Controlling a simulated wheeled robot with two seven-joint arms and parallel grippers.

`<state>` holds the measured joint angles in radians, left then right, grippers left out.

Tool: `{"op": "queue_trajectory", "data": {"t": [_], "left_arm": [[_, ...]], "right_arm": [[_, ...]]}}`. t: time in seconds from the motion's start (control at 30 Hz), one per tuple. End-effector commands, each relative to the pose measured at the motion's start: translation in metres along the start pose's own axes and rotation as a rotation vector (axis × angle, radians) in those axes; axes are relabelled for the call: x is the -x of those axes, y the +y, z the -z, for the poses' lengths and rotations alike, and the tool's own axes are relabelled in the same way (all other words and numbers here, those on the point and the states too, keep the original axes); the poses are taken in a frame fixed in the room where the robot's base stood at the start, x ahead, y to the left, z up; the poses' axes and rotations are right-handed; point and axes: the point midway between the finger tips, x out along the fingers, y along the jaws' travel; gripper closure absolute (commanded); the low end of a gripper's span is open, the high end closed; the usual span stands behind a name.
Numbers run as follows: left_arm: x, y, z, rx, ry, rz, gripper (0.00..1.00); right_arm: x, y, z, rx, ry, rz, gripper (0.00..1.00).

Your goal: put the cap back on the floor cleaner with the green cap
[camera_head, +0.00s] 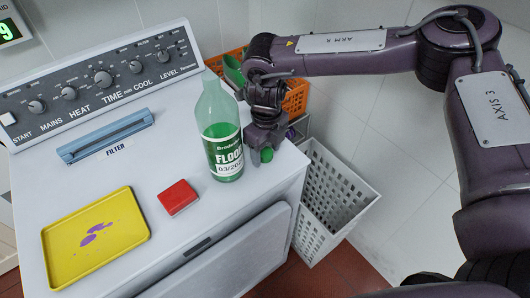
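The floor cleaner bottle (219,112) stands upright on the white machine top, near its right front edge. It is clear with green liquid and a dark label reading "FLOO", and its neck has no cap on it. My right gripper (264,152) points down just right of the bottle. Its fingers are close around the green cap (267,155), which shows low between the fingertips. I cannot tell whether the cap touches the machine top. My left gripper is not in view.
A red block (178,197) and a yellow tray (66,253) with purple stains lie left of the bottle. A blue filter handle (105,136) and a knob panel (103,78) are behind. A white basket (334,188) and an orange crate (296,98) stand right of the machine.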

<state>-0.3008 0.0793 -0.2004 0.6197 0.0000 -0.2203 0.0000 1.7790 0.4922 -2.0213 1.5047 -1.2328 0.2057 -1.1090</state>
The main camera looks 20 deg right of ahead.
Motion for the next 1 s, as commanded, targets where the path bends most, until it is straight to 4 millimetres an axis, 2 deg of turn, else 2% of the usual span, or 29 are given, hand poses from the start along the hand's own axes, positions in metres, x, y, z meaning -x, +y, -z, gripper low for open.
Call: {"op": "queue_trajectory", "data": {"t": [0.03, 0.3, 0.73, 0.87, 1.0], "left_arm": [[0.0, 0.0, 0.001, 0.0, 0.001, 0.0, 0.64], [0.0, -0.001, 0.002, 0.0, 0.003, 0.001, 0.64], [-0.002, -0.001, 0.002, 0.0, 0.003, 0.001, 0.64], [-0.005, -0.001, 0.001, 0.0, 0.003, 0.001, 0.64], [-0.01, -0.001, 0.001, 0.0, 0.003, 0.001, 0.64]], "right_arm": [[0.0, 0.0, 0.0, 0.0, 0.0, 0.0, 0.49], [0.0, 0.0, 0.0, 0.0, 0.0, 0.0, 0.84], [0.006, 0.0, -0.001, 0.0, -0.002, 0.0, 0.84], [0.018, -0.001, -0.001, -0.001, -0.003, 0.0, 0.84], [0.041, 0.0, -0.001, 0.0, -0.004, 0.001, 0.85]]}}
